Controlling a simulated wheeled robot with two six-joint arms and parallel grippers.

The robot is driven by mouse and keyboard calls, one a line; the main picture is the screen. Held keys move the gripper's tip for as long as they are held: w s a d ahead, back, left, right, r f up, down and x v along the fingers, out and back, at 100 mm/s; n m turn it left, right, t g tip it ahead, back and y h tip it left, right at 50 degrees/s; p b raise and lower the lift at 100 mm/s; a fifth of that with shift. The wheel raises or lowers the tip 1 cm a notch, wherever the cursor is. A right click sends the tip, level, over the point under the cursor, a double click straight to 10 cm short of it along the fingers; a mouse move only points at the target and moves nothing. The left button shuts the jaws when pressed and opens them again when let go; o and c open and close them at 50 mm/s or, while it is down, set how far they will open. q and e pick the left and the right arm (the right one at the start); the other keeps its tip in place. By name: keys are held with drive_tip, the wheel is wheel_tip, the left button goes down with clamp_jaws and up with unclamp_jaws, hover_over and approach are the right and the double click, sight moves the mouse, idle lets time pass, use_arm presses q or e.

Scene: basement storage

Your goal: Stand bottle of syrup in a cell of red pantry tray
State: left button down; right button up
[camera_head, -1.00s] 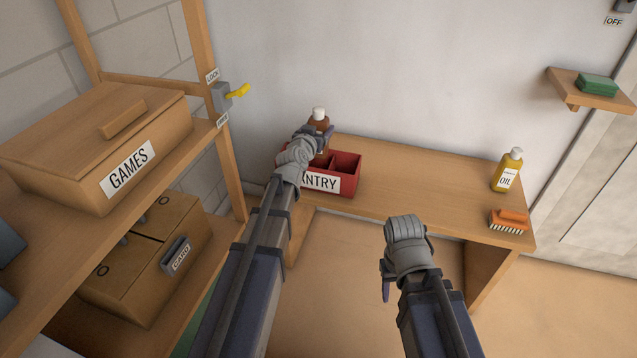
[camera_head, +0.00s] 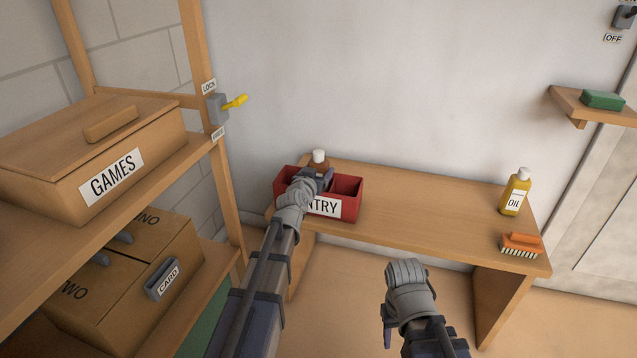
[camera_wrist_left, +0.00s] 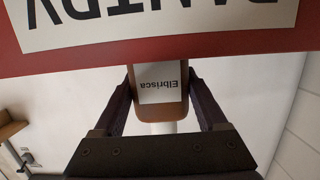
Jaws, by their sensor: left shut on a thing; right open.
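The syrup bottle (camera_head: 318,166) is brown with a white cap and stands about upright at the red pantry tray (camera_head: 351,208) on the wooden table. In the left wrist view, which is upside down, its label on the bottle (camera_wrist_left: 160,85) reads Elbrisca. My left gripper (camera_head: 320,178) is shut on the bottle, one finger on each side. The bottle's lower part is hidden behind the tray's front wall (camera_wrist_left: 215,45), so I cannot tell if it touches the cell floor. My right gripper (camera_head: 388,328) is open and empty, in front of the table.
A yellow oil bottle (camera_head: 515,195) and an orange brush (camera_head: 521,245) are at the table's right end. The middle of the tabletop (camera_head: 430,205) is clear. A wooden shelf with a games box (camera_head: 150,160) and card box is at left. A yellow lever (camera_head: 235,102) sticks out from its post.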

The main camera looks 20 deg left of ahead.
use_arm(q)
drive_tip(key=shift+f+b, duration=0.8)
drive_tip(key=shift+f, duration=0.45)
use_arm(e)
drive_tip(key=shift+f, duration=1.25)
use_arm(q)
drive_tip(key=shift+f, duration=0.15)
unclamp_jaws()
use_arm(e)
drive_tip(key=shift+f, duration=0.15)
use_arm(q)
drive_tip(key=shift+r, duration=0.25)
drive_tip(key=s+r+p, duration=0.2)
drive_tip(key=s, duration=0.9)
drive_tip(key=shift+s+a, duration=0.15)
drive_tip(key=shift+s, duration=0.25)
use_arm(e)
wheel_tip(320, 180, up, 3)
drive_tip(key=shift+f, duration=0.15)
use_arm(q)
drive_tip(key=shift+r, duration=0.1)
